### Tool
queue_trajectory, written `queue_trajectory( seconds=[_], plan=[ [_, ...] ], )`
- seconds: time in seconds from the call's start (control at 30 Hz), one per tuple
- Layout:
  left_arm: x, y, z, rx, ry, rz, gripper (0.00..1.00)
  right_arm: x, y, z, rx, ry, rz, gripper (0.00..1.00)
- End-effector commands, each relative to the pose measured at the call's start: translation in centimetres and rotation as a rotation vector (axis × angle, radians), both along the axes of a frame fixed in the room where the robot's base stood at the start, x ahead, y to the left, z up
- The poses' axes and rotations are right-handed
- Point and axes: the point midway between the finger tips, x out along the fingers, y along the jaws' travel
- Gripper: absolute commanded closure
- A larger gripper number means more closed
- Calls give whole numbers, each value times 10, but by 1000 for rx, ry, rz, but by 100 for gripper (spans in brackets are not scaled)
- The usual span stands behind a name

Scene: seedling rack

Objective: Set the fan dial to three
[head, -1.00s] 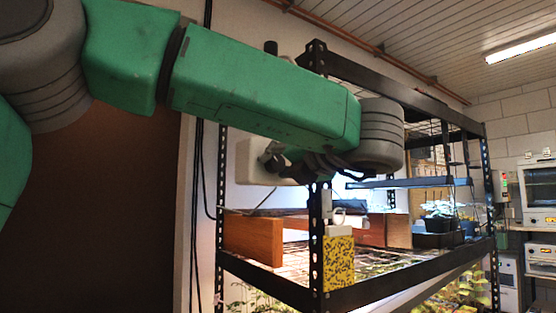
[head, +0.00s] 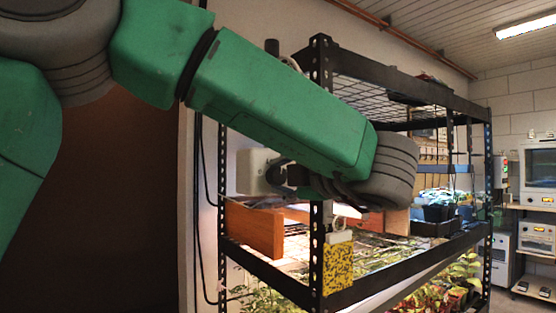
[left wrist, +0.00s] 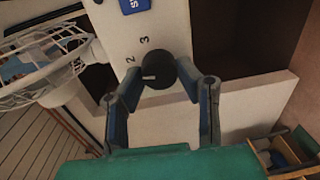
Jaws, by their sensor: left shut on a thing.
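The fan dial (left wrist: 160,73) is a round black knob on a white panel (left wrist: 160,30) in the left wrist view. Its pale mark points left in the picture, below the printed 2; the 3 is printed farther up. My left gripper (left wrist: 158,88) has a finger on either side of the knob and is shut on it. In the head view my left gripper (head: 285,180) is at a pale box (head: 254,172) behind the rack's front post, partly hidden by my forearm. The fan's white wire cage (left wrist: 50,65) shows left of the panel. My right gripper is out of view.
The black metal rack (head: 318,250) stands close to my left arm, with its front post beside the wrist. A yellow speckled card (head: 338,267) hangs on the post. A wooden board (head: 254,229) and seedlings (head: 265,301) are on the shelves. White appliances (head: 538,185) stand at the right.

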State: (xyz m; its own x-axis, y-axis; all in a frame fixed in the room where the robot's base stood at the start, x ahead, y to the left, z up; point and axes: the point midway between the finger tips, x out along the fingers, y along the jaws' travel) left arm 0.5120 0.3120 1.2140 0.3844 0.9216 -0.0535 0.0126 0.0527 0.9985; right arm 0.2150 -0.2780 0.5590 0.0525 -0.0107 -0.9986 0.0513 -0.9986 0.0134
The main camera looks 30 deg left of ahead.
Motion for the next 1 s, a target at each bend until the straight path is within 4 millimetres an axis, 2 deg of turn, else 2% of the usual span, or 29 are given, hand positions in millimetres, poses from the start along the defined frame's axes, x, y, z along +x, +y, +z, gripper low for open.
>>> queue_trajectory(
  seconds=[0.03, 1.0],
  plan=[
    [1, -4, 0, 16, 56, -11, 99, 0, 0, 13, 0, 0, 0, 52],
    [1, 1, -3, 347, 874, -11, 99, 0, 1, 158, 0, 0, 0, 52]
  ],
)
